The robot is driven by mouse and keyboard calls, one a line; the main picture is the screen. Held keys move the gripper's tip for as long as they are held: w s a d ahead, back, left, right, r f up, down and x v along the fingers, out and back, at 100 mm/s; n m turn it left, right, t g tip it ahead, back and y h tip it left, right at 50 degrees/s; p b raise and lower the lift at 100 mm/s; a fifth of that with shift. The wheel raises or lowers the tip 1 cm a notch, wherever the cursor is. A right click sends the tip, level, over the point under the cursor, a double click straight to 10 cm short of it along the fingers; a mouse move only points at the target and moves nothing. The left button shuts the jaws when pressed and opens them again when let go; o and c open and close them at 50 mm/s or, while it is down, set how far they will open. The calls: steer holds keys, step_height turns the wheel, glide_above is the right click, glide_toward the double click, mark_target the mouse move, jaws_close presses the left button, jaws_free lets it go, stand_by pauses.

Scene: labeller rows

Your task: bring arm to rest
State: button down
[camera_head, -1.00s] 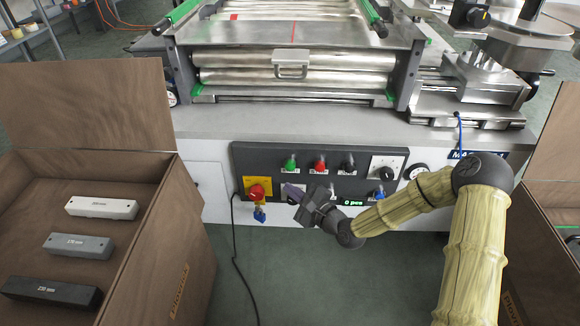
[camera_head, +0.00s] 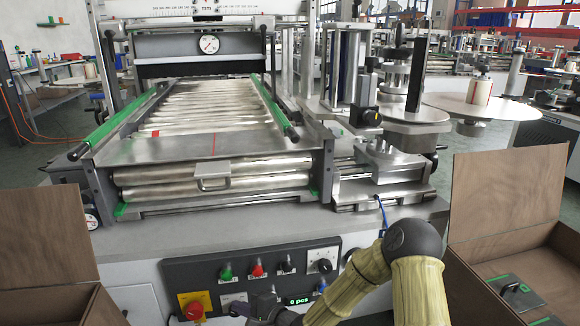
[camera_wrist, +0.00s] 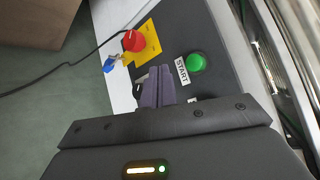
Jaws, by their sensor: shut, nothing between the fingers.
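My gripper (camera_head: 243,309) is at the bottom of the head view, in front of the labeller's dark control panel (camera_head: 215,271). In the wrist view my gripper (camera_wrist: 158,85) has its two purple-grey fingers together, with nothing between them. Past the fingertips are the green START button (camera_wrist: 195,62) and the red knob (camera_wrist: 132,40) on its yellow plate. A key with a blue tag (camera_wrist: 110,65) hangs beside the red knob. I cannot tell the exact gap between fingertips and panel.
The labeller's roller bed (camera_head: 200,110) and steel handle (camera_head: 213,176) lie above the panel. A wooden crate (camera_head: 50,245) stands at left, another (camera_head: 510,205) at right with a dark green-edged plate inside. A black cable (camera_wrist: 70,75) hangs beside the panel over open floor.

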steer(key=s+d+r+n+g+h+p, duration=0.1)
steer(key=s+d+r+n+h, duration=0.15)
steer(key=d, duration=0.35)
steer(key=s+d+r+n+h+p, duration=0.1)
steer(key=d+r+n+h+p, duration=0.2)
steer(key=d, duration=0.4)
steer(key=s+d+r+n+g+h, duration=0.1)
steer(key=d+n+h, duration=0.25)
steer(key=d, duration=0.25)
steer(key=s+d+r+n+g+h+p, duration=0.2)
steer(key=s+d+r+g+h+p, duration=0.15)
steer(key=s+d+r, duration=0.9)
step_height(320, 180, up, 36)
steer(key=a+p, duration=0.1)
steer(key=p, duration=3.7)
steer(key=shift+s+a+r, duration=0.2)
steer(key=shift+s+a, duration=0.2)
steer(key=shift+s, duration=0.05)
steer(key=shift+t, duration=0.25)
steer(key=shift+w, duration=0.15)
